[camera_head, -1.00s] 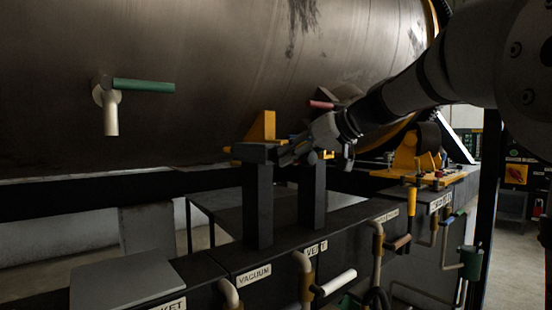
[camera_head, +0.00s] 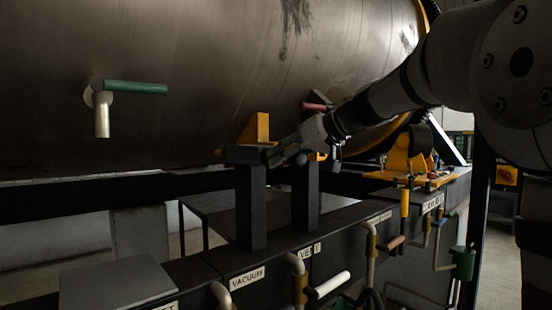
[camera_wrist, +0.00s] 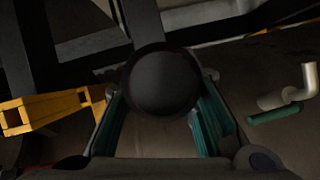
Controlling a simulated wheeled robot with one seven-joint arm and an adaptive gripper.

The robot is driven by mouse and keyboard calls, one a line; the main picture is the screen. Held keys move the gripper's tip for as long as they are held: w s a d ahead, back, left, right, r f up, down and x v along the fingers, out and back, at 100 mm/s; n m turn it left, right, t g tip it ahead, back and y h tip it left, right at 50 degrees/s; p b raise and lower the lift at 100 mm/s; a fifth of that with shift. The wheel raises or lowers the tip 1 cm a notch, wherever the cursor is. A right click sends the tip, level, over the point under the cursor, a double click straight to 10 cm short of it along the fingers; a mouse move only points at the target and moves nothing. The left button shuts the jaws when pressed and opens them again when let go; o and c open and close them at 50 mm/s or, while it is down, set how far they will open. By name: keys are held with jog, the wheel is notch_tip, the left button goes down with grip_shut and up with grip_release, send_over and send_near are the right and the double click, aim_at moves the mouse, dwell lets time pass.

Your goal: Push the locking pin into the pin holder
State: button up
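In the wrist view a dark round knob (camera_wrist: 165,85), which looks like the locking pin's head, sits between the two teal-padded fingers of my gripper (camera_wrist: 163,100). I cannot tell whether the pads touch it. The pin's shaft is hidden behind the knob. In the head view my gripper (camera_head: 290,153) is at the tops of two dark posts (camera_head: 251,205), below the big cylinder. A yellow upright bracket (camera_head: 260,128) stands on the left post's top; it may be part of the pin holder. A yellow bracket (camera_wrist: 45,108) also shows left in the wrist view.
The large metal cylinder (camera_head: 200,60) fills the space above, with a green-handled valve (camera_head: 135,88) at left. Below are labelled dark panels (camera_head: 247,278) with pipes and a white handle (camera_head: 332,285). A yellow clamp fixture (camera_head: 400,155) stands behind, to the right.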

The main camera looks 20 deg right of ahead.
jog(key=o, duration=0.4)
jog(key=shift+f, duration=0.1)
